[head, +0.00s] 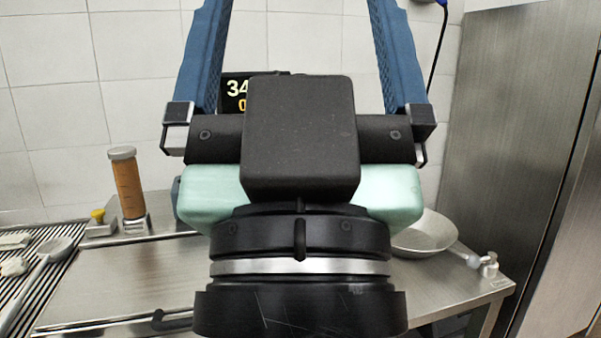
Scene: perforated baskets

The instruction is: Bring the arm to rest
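My gripper (297,20) is raised in front of the head camera and fills the middle of the view. Its two blue fingers point up, wide apart, and run to the top edge of the picture. Only tiled wall shows between them, so it looks open and empty. The tips themselves are at or beyond the frame edge. The dark gripper body and my wrist below it hide the middle of the counter. No basket is visible.
A steel counter (130,285) lies behind my arm. An orange-brown cylinder (128,185) stands at its back left. A metal pan (425,236) is at right. A utensil (45,257) lies on a ribbed area at left. A dark display (235,90) is partly hidden. A tall steel cabinet (510,150) stands right.

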